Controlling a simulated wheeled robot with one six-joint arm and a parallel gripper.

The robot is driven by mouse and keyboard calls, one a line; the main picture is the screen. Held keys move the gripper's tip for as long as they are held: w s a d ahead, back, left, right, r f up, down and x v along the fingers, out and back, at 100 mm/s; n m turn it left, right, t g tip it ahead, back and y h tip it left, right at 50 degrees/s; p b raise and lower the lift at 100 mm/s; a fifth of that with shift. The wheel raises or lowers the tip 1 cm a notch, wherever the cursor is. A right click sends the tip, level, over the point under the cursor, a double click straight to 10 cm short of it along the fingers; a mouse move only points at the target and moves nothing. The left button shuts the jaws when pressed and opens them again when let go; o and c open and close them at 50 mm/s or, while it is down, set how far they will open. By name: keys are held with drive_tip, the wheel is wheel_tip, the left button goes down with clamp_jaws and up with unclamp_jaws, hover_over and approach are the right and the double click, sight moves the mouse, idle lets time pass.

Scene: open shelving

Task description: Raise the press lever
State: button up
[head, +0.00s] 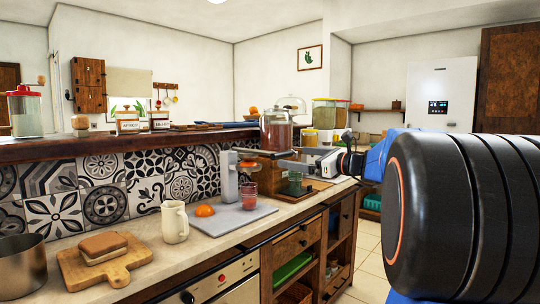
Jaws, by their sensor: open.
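The press has a grey upright column (229,176) standing on a grey board on the counter. A dark press lever (258,153) runs from the top of the column to the right, close to level. My gripper (284,160) comes in from the right at the lever's free end and is open. The fingers are small and overlap the lever in this view, so I cannot tell whether they touch it. A red glass (249,194) stands beside the column, below the lever.
An orange half (204,210) lies on the grey board (232,222). A cream jug (175,222), a wooden cutting board (130,266) with bread and a metal pot (22,266) stand to the left. A raised wooden ledge (100,146) with jars runs behind. My arm fills the right side.

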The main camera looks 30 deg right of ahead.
approach(255, 153)
drive_tip(key=w, duration=0.3)
drive_tip(key=shift+a+r, duration=0.1)
drive_tip(key=shift+r, duration=0.2)
drive_tip(key=shift+c, duration=0.6)
drive_tip(key=c, duration=1)
drive_tip(key=shift+c, duration=0.2)
drive_tip(key=shift+r, duration=0.15)
